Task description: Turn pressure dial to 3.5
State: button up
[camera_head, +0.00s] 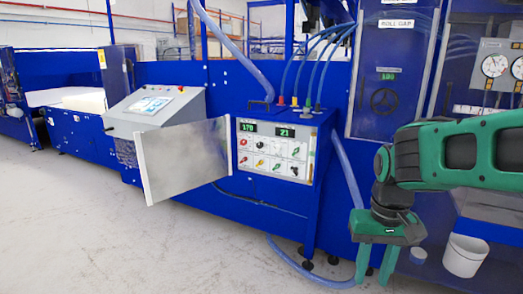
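A control box (247,155) on the blue machine has its metal door (185,158) swung open to the left. Its panel has two green displays, reading about 170 and 21, and several small coloured knobs (259,161). Two round pressure gauges (494,66) are at the far right, partly cut by the picture edge. No knob label is legible, so I cannot tell which is the pressure dial. My gripper (373,274) points down at the lower right, fingers apart and empty, to the right of the control box and away from its knobs.
A handwheel (384,100) sits under a "ROLL GAP" sign (396,23) and a small display. Blue hoses (347,170) run from the box top and down beside it. A white bucket (464,256) stands at lower right. The floor (200,250) in front is clear.

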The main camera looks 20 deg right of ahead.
aim_at(260, 145)
jog(key=i, duration=0.95)
jog(key=u, duration=0.05)
